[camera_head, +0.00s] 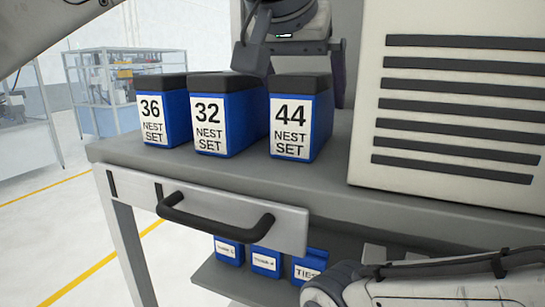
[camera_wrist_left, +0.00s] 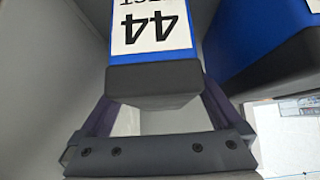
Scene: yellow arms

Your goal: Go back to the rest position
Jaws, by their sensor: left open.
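The blue box labelled 44 NEST SET (camera_head: 303,120), with a black top, stands on the grey workbench (camera_head: 420,207). My left gripper (camera_head: 293,62) is at its far, upper side in the head view. In the left wrist view the gripper (camera_wrist_left: 160,112) is open, with a finger on each side of the 44 box (camera_wrist_left: 152,75). I cannot tell whether the fingers touch it. My right arm (camera_head: 400,285) shows at the lower right, but its gripper is out of view.
Blue boxes 36 (camera_head: 168,112) and 32 (camera_head: 227,117) stand left of the 44 box. A slatted beige cabinet (camera_head: 455,65) is to the right. A drawer with a dark handle (camera_head: 215,222) is below. Small blue bins (camera_head: 265,262) sit on a lower shelf.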

